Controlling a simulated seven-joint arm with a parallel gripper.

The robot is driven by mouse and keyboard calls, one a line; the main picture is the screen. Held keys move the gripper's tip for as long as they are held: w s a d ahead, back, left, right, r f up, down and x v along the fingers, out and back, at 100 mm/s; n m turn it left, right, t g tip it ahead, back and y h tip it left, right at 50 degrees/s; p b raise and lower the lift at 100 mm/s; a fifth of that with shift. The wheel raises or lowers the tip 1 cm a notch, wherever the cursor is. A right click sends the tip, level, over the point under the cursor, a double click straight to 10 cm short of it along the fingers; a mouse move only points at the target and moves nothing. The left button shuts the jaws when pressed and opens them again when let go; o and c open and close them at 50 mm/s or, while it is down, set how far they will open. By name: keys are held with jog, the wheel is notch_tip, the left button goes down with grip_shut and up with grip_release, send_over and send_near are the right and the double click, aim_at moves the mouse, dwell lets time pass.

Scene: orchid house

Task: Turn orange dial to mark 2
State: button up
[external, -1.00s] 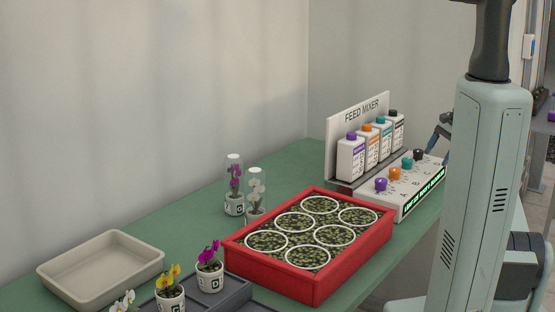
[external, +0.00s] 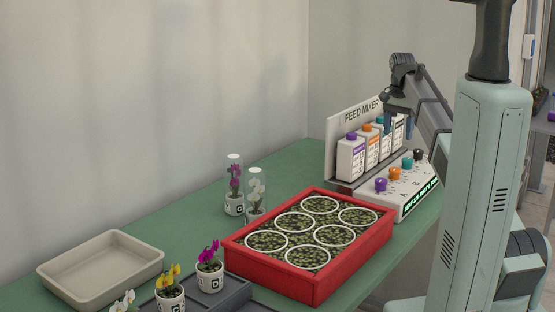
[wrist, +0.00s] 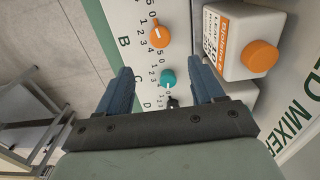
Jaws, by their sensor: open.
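The orange dial (external: 394,174) stands on the white sloped panel of the feed mixer, between the purple dial (external: 381,185) and the teal dial (external: 407,163). In the wrist view the orange dial (wrist: 160,37) is near the top, beyond my fingertips, with small numbers beside it; I cannot tell which mark it points to. My gripper (external: 398,122) hangs above the far part of the panel, fingers down. In the wrist view its blue fingers (wrist: 160,68) are apart and empty, with the teal dial (wrist: 168,77) showing between them.
Bottles, including an orange-capped one (wrist: 240,45), stand behind the dials before the FEED MIXER board (external: 345,125). A black dial (external: 418,154) is at the panel's far end. A red planting tray (external: 315,285) stands to the left of the panel.

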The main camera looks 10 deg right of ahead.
aim_at(395, 169)
notch_tip(395, 169, down, 12)
jog(key=shift+r, duration=0.1)
dwell(0.5)
jog(key=c, duration=1.1)
